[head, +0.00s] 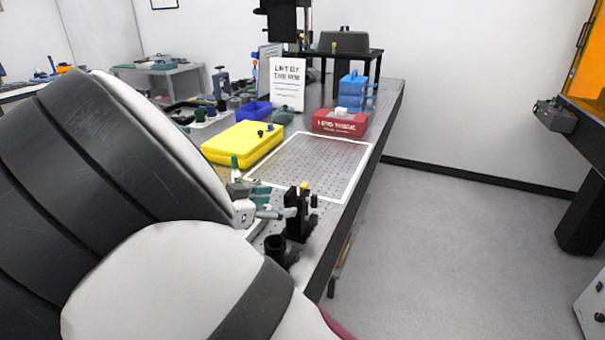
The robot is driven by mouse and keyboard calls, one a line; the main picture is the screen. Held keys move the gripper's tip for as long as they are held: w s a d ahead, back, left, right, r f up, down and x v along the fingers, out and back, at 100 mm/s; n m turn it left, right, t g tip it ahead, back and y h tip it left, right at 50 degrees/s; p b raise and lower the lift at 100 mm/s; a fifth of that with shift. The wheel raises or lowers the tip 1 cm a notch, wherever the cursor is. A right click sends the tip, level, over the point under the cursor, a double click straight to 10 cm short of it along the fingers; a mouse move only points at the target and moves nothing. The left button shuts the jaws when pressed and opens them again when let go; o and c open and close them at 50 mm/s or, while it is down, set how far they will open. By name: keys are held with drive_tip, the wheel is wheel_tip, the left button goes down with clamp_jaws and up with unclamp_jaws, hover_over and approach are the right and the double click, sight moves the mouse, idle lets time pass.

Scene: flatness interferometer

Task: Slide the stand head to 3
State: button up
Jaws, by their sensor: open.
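The stand (298,212) is a small upright black stand with a yellow knob (304,186) on top, near the close right edge of the table. Its head and any scale marks are too small to read. What appears to be my gripper (279,212), with small grey and teal parts, comes in from the left at about mid-height on the stand. Its fingers look open. Whether they touch the stand cannot be told. My large arm links hide much of the area to the left.
A black cup (275,247) stands just in front of the stand. Behind are a white-framed perforated plate (345,172), a yellow case (240,144), a red box (340,123), blue boxes (352,87) and a sign (287,84). The floor (450,250) to the right is clear.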

sight(288, 202)
drive_tip(key=shift+x, duration=2.55)
